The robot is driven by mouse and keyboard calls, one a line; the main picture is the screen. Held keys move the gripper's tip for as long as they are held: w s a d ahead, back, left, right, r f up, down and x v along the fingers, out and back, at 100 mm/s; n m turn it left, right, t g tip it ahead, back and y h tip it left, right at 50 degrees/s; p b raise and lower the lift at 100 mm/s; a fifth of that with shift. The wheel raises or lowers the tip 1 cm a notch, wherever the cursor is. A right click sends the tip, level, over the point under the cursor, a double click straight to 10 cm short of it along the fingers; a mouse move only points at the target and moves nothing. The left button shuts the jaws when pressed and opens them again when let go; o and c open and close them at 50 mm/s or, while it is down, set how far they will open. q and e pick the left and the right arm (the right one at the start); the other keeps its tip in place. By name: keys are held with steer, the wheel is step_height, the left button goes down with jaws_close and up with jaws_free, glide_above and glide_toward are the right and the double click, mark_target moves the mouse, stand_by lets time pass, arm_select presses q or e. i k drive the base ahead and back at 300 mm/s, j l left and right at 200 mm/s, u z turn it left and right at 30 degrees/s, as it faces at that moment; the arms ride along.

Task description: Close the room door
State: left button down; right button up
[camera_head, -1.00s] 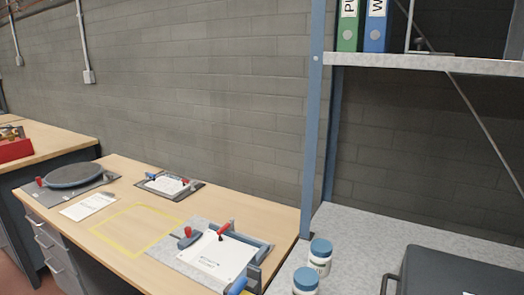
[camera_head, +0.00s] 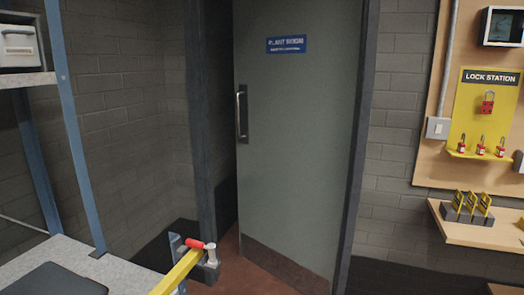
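The room door (camera_head: 298,150) is a tall grey-green panel in the middle of the head view. It has a blue sign (camera_head: 286,44) reading "PLANT ROOM" and a darker kick plate at the bottom. Its pull handle (camera_head: 240,114) is a vertical metal bar near the left edge. The door looks ajar: a dark gap shows between its left edge and the dark left jamb (camera_head: 200,120), and its bottom edge slants across the reddish floor. The right edge meets the right jamb (camera_head: 361,130). Neither of my grippers shows.
A yellow bar with a red end (camera_head: 193,243) stands low in front of the door's left side. A grey bench (camera_head: 50,262) and blue shelf post (camera_head: 72,130) are left. A lock station board (camera_head: 487,110) and wooden shelf (camera_head: 470,228) are right.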

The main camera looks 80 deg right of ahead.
mark_target(297, 72)
steer(key=z, duration=2.95)
steer(key=i+l, duration=0.45)
steer(key=i, duration=0.15)
steer(key=i+l, duration=0.4)
steer(key=i, duration=0.25)
